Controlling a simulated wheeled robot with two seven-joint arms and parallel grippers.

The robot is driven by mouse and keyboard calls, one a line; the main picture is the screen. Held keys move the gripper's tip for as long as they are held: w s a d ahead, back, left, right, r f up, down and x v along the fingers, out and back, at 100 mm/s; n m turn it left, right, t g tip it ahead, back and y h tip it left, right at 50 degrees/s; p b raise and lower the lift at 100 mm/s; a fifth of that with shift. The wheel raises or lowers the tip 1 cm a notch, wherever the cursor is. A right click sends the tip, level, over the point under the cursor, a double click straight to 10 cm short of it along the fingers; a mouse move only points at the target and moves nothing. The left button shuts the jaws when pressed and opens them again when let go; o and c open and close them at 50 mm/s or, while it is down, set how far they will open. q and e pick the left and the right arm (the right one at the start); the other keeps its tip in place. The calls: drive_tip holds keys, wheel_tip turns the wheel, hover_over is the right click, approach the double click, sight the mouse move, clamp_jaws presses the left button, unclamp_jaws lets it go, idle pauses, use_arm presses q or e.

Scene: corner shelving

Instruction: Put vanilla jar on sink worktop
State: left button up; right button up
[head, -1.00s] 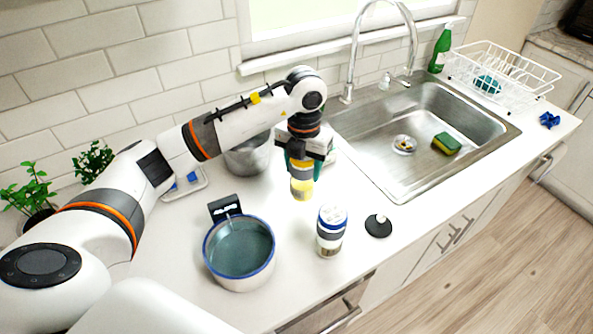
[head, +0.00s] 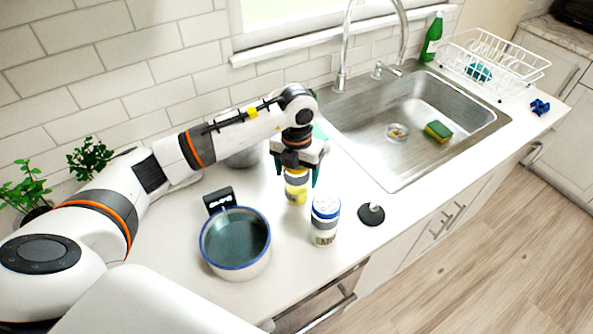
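A jar with a yellow label (head: 296,188) stands upright on the white worktop (head: 300,268), left of the sink. Its top is hidden by my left gripper (head: 297,172), which points down over it. The teal fingers are on either side of the jar, with a gap showing, so the gripper looks open around it. A second jar (head: 325,222), white with a blue lid and a grey band, stands just in front and to the right. I cannot read either label, so I cannot tell which holds vanilla. My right gripper is not in view.
A blue-rimmed pot (head: 238,268) stands in front left, and a metal pot (head: 244,157) is behind my arm. A black stopper (head: 371,215) lies near the front edge. The sink (head: 380,165) holds a sponge (head: 438,131). A white dish rack (head: 500,75) stands beyond it.

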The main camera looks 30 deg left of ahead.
use_arm(q)
drive_tip(key=shift+r, duration=0.35)
wheel_tip(320, 180, up, 11)
drive_tip(key=b, duration=0.2)
drive_tip(key=shift+f+b, duration=0.1)
drive_tip(key=shift+b, duration=0.3)
drive_tip(key=shift+r, duration=0.45)
drive_tip(key=shift+f, duration=0.1)
